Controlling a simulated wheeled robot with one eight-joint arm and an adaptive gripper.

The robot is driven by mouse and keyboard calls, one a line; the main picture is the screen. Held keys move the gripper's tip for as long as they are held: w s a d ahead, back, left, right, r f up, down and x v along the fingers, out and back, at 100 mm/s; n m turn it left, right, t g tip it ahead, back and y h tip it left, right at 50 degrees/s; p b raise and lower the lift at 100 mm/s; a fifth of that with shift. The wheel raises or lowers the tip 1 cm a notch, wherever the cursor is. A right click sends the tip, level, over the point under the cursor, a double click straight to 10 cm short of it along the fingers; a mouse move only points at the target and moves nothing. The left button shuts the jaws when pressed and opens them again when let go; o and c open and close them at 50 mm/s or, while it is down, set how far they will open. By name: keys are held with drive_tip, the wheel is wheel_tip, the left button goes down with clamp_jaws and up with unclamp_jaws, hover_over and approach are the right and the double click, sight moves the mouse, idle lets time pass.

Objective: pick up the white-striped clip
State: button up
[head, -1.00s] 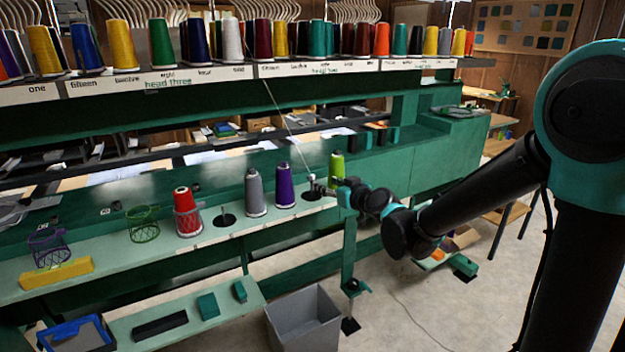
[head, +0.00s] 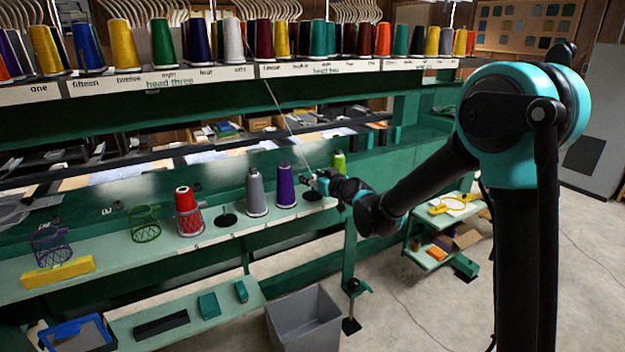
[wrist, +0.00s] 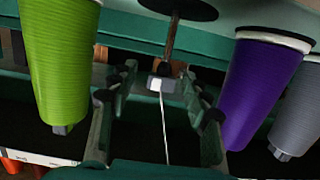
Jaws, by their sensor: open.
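In the wrist view a small clip (wrist: 163,84), grey with a pale white part, sits at the end of a dark spindle, with a white thread running from it. My gripper (wrist: 160,100) is open, with one finger on each side of the clip. The clip appears between the fingers, and I see no contact. In the head view my gripper (head: 310,182) is at the stand between the purple and lime cones. The clip is too small there to make out.
A lime cone (wrist: 58,65) stands close on one side of the fingers and a purple cone (wrist: 258,90) on the other. A grey cone (head: 256,192) and a red cone (head: 187,212) stand farther left. A grey bin (head: 305,320) is on the floor below.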

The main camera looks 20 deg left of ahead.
drive_tip(key=c, duration=0.9)
